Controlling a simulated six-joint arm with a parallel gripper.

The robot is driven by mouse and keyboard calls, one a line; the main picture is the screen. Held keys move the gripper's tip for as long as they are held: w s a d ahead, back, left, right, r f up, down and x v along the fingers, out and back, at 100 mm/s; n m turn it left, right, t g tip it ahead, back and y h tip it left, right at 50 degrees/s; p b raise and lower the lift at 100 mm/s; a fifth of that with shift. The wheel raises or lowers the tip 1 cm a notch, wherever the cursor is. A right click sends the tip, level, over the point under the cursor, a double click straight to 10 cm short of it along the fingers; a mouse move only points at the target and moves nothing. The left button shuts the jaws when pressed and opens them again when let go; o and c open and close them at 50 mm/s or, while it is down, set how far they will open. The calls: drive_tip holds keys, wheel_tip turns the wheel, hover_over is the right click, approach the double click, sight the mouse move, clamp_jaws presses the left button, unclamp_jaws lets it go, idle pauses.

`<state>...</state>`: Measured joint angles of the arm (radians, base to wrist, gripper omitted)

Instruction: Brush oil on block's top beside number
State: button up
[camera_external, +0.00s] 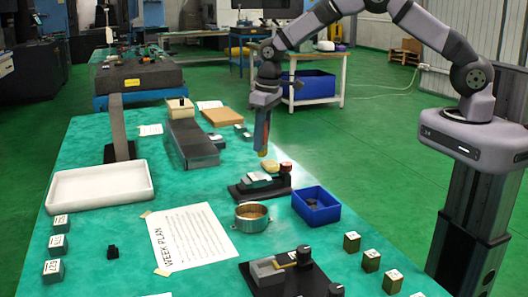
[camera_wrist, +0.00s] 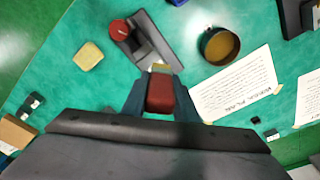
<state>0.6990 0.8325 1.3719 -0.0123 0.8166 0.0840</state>
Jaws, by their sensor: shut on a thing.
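My gripper (camera_external: 263,143) is shut on a brush with a dark red handle (camera_wrist: 160,92) and a pale tip, held above the green table. In the external view the brush tip points down behind a dark fixture (camera_external: 248,191) that holds a grey-green block (camera_external: 258,181). In the wrist view the fixture (camera_wrist: 160,40) lies just beyond the brush; the block there is hard to tell apart. A round metal pot (camera_external: 251,217) with yellowish-brown contents (camera_wrist: 221,45) stands beside the fixture. Several numbered blocks stand at the left (camera_external: 58,244) and right (camera_external: 371,260); their numbers are too small to read surely.
A blue bin (camera_external: 316,207) stands right of the pot. A red-topped part (camera_wrist: 118,30) and a yellow pad (camera_wrist: 88,56) lie near the fixture. A "WEEK PLAN" sheet (camera_external: 190,238), a white tray (camera_external: 100,188) and a second fixture (camera_external: 283,272) take up other table space.

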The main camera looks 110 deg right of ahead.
drive_tip(key=shift+s+f, duration=0.1)
drive_tip(key=shift+f, duration=0.05)
drive_tip(key=f+b, duration=0.1)
drive_tip(key=f, duration=0.1)
drive_tip(key=d+f+b, duration=0.1)
drive_tip(key=f+b, duration=0.1)
drive_tip(key=f, duration=0.1)
drive_tip(key=f+b, duration=0.2)
drive_tip(key=shift+d+f, duration=0.35)
drive_tip(key=shift+d+f+b, duration=0.1)
drive_tip(key=shift+d+b, duration=0.2)
drive_tip(key=shift+d, duration=2.2)
drive_tip(key=a, duration=0.6)
drive_tip(key=shift+a, duration=0.25)
drive_tip(key=shift+a+r+p, duration=0.15)
drive_tip(key=shift+r+p, duration=2.65)
drive_tip(key=shift+r, duration=1.3)
